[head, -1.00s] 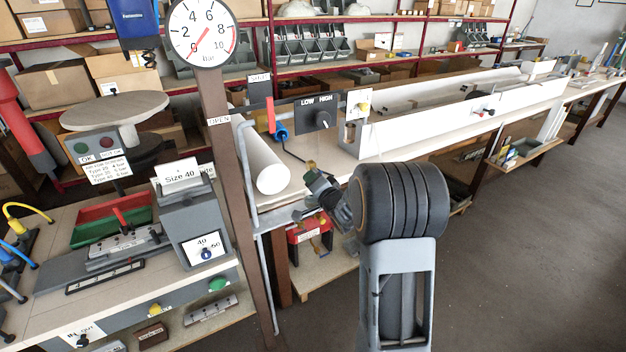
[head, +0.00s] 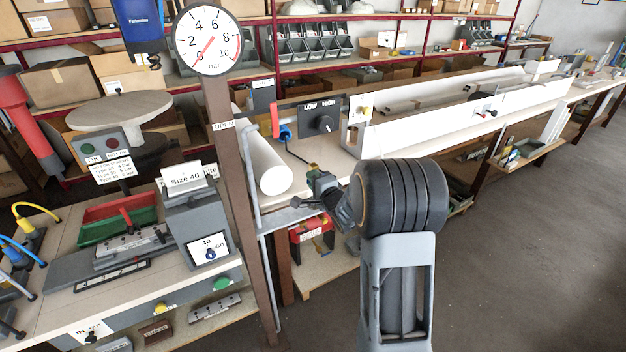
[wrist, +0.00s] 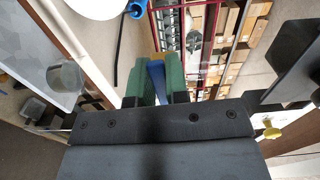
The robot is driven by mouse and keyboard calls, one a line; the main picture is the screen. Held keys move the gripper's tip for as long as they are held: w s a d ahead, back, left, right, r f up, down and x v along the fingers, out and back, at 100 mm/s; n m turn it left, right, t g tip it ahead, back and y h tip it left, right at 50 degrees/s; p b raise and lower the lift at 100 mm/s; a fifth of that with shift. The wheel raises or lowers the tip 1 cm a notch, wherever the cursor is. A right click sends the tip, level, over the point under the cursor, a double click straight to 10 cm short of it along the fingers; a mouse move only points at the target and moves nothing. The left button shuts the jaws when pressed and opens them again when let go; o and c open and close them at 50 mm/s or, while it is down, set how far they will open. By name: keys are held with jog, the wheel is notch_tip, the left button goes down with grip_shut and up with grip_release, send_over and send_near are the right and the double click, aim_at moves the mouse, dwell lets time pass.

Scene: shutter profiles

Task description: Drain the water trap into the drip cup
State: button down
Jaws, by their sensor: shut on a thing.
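My gripper (wrist: 153,82) has green fingers closed on a narrow blue piece (wrist: 156,80) with a tan part at its far end, as the wrist view shows. In the head view my gripper (head: 318,180) is in front of the white roll's near end, above the lower shelf. A thin black line runs from it up to a blue fitting (head: 285,132) below a red lever (head: 275,121). A translucent grey cup-like part (wrist: 65,76) shows at the left of the wrist view. I cannot tell which part is the water trap or the drip cup.
A brown post (head: 236,190) with a pressure gauge (head: 207,40) and an OPEN label stands left of my gripper. The white roll (head: 268,165) lies on the bench behind it. A red box (head: 312,238) sits below. The floor at right is clear.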

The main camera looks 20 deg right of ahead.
dwell(0.3)
jog(key=c, duration=1.1)
grip_release()
jog(key=s, duration=0.4)
jog(key=s+d+b, duration=0.1)
jog(key=s, duration=0.8)
jog(key=shift+s+d, duration=0.25)
jog(key=shift+s, duration=0.15)
